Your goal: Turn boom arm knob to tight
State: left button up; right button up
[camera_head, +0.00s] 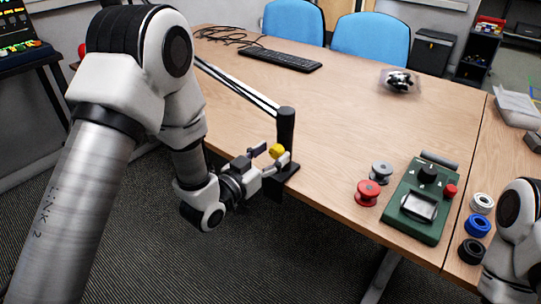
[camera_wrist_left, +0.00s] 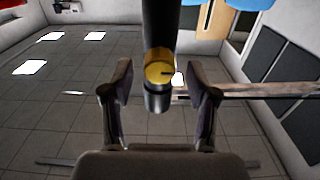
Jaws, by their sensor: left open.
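The boom arm's black post (camera_head: 286,126) stands clamped at the table's near edge, with its thin arm reaching back to the upper left. Its yellow knob (camera_head: 277,151) is on the post's near side. My left gripper (camera_head: 270,157) is open at the knob, with a finger on either side of it. In the left wrist view the yellow knob (camera_wrist_left: 158,72) sits in front of the dark post, between my two open fingers (camera_wrist_left: 159,88), with a visible gap on each side. A dark mark shows on the knob's face. My right gripper is out of view.
On the wooden table (camera_head: 330,105) are a keyboard (camera_head: 280,60), a cable (camera_head: 222,36), a clear bag (camera_head: 399,80), red (camera_head: 367,192) and grey (camera_head: 381,172) spools, and a green device (camera_head: 421,200). White, blue and black spools lie near my right arm. The middle of the table is clear.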

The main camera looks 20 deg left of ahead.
pick_arm(q)
grip_shut()
